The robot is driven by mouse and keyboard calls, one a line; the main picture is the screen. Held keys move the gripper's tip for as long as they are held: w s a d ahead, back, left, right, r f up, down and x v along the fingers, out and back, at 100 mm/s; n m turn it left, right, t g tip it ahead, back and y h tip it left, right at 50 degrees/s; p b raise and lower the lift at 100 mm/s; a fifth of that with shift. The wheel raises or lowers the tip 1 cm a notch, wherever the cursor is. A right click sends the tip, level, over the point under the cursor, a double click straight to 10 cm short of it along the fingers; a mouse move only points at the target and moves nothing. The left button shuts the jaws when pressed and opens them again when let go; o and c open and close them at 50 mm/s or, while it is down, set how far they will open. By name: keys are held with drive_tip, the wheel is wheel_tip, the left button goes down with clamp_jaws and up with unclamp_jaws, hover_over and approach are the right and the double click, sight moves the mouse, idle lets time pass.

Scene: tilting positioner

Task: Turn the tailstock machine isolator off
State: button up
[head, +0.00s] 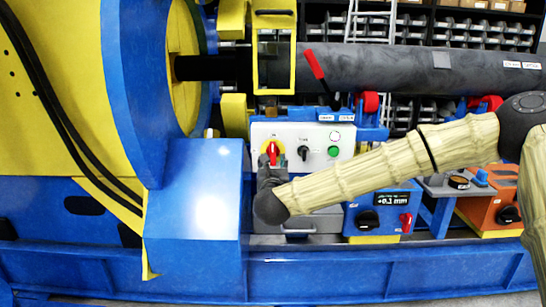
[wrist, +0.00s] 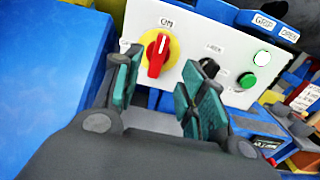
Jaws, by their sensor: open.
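The isolator is a red rotary handle on a round yellow plate (head: 272,153) on a white control panel (head: 308,132). The handle also shows in the wrist view (wrist: 157,54), close to upright, lined up roughly with the ON label (wrist: 167,22) above it. My gripper (head: 269,170) is just below and in front of the isolator in the head view. In the wrist view my gripper (wrist: 166,80) has its teal-padded fingers spread apart, with the handle seen beyond the gap between them. Nothing is held. I cannot tell whether a finger touches the panel.
A black selector knob (head: 303,152) and a green button (head: 334,136) sit right of the isolator. A blue housing (head: 200,210) stands close on the left. A red-tipped lever (head: 315,64) rises above the panel. A blue box with a +0.1 mm display (head: 378,212) is lower right.

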sight(273, 152)
drive_tip(key=w+b, duration=0.2)
drive_tip(key=w, duration=0.8)
clamp_jaws()
